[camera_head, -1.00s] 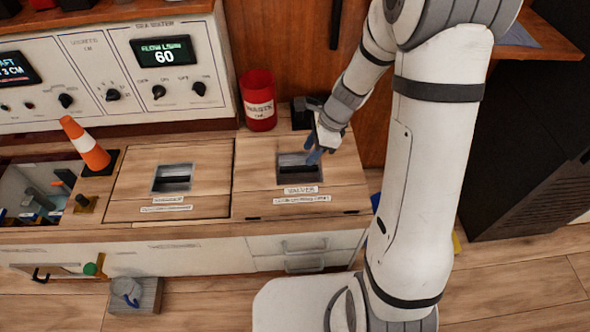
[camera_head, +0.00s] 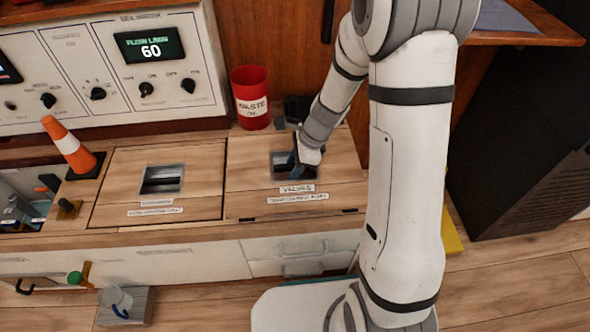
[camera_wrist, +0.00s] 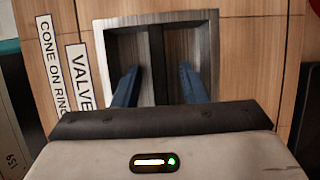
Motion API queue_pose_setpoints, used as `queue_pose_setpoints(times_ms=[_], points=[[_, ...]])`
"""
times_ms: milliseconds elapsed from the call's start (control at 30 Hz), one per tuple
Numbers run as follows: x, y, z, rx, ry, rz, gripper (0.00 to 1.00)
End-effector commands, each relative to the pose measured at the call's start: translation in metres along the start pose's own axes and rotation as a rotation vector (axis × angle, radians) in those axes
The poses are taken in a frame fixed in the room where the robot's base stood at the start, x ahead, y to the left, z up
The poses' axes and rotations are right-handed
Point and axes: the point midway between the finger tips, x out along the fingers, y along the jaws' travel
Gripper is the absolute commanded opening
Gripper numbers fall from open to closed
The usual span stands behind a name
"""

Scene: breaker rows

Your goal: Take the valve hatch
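The valve hatch (camera_head: 240,175) is a wooden lid set in the counter, with a "VALVES" label (camera_head: 297,188) near its front edge. A recessed metal handle pocket with a dark bar across it sits in the lid; the wrist view shows this handle bar (camera_wrist: 158,62) up close. My gripper (camera_head: 297,160) is at the pocket, partly hiding it. In the wrist view my gripper (camera_wrist: 158,85) has its two blue fingers apart, one on each side of the bar, with gaps to it. Whether the fingertips are below the bar's top is unclear.
A second hatch (camera_head: 113,190) with its own handle pocket lies to the left. An orange cone (camera_head: 66,142) stands left of it, by an open compartment. A red waste can (camera_head: 251,104) stands behind the valve hatch. The control panel (camera_head: 105,98) is at the back left.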

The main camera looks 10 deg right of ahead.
Motion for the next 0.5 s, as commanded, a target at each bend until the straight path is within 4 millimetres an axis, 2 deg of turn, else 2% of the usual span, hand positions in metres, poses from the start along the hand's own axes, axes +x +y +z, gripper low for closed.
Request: queue_pose_setpoints(times_ms=[433,500], points=[[0.0045,0.0001,-0.0015,-0.001,0.000,0.001,0.38],[0.0043,0.0001,-0.0013,-0.001,0.000,0.000,0.34]])
